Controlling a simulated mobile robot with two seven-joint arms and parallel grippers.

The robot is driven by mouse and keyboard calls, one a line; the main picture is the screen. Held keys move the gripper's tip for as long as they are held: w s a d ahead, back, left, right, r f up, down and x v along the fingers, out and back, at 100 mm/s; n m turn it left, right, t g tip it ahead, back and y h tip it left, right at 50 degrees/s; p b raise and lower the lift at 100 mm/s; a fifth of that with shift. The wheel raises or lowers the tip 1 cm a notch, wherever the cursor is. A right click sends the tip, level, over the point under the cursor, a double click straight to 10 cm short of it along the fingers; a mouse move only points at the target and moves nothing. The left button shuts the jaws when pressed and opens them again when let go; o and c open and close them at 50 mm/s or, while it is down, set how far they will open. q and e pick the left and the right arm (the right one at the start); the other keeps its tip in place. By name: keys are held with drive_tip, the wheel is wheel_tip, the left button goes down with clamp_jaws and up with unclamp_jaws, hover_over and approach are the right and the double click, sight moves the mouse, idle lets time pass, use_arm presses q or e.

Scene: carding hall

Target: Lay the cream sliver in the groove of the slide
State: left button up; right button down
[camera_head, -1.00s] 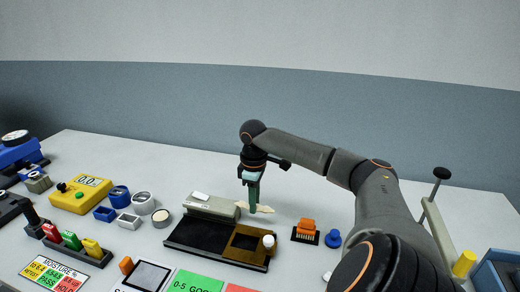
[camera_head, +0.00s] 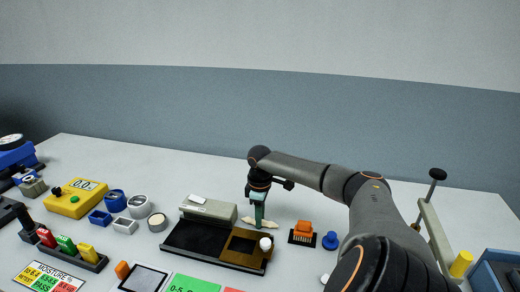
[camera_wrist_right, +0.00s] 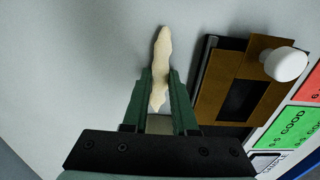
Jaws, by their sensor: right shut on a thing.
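My right gripper (camera_head: 260,225) is shut on the cream sliver (camera_head: 272,225), just behind the slide. In the right wrist view, the sliver (camera_wrist_right: 161,50) is a wavy strip between the green fingers (camera_wrist_right: 160,95), with one end sticking out past them. I cannot tell whether it touches the table. The slide shows as a long black bed (camera_head: 193,240) with a brown plate (camera_head: 240,257) at its right end and a white knob (camera_head: 266,244). The brown plate (camera_wrist_right: 268,42) has a dark opening. The sliver is apart from it. My left gripper is out of view.
A grey block (camera_head: 209,211) stands behind the black bed. An orange brush (camera_head: 303,230) and a blue knob (camera_head: 330,241) lie right of the sliver. Blue and white cups and a yellow meter (camera_head: 75,199) stand left. The table behind the gripper is clear.

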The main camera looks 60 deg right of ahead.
drive_tip(key=c, duration=0.7)
unclamp_jaws()
